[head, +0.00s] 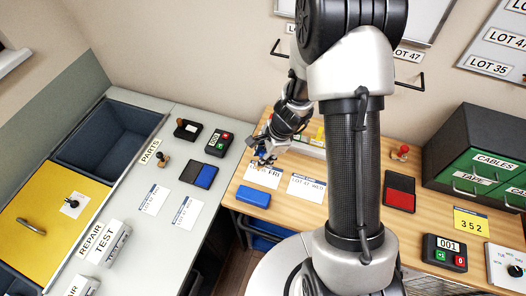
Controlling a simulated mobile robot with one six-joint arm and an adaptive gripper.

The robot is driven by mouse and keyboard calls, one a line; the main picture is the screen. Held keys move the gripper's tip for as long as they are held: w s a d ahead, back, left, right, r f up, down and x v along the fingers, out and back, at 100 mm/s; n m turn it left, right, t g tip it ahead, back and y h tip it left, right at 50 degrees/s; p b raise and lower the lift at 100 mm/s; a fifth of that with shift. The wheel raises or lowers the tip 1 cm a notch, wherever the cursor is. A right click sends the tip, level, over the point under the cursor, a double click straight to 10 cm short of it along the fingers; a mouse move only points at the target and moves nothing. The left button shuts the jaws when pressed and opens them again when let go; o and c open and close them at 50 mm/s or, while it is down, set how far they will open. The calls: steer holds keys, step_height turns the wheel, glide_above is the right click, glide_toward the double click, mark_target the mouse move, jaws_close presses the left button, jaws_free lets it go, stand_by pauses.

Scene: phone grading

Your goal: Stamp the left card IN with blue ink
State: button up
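My gripper (264,156) is small and dark at the back left of the wooden table, just above or at the top edge of the left white card (262,178). A bit of blue shows at its fingertips; I cannot tell whether it is held. The right card (307,187) lies beside the left one. Two more white cards, a left one (153,200) and a right one (187,212), lie on the grey counter. An open pad with blue and dark halves (204,175) lies behind them. A wooden-handled stamp (163,160) stands near that pad.
A blue block (253,194) lies in front of the table cards. A red pad (400,191) and a red-handled stamp (402,152) are right of my arm. A counter device (219,141) and a dark pad with a knob (187,129) stand on the grey counter. A gap separates counter and table.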

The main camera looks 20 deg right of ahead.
mark_target(263, 167)
steer(key=shift+f+b, duration=2.4)
steer(key=shift+f, duration=0.5)
steer(key=shift+f+b, duration=0.6)
steer(key=shift+b, duration=0.05)
steer(key=shift+r, duration=0.15)
step_height(263, 167, up, 7)
steer(key=p, duration=0.6)
stand_by(0.9)
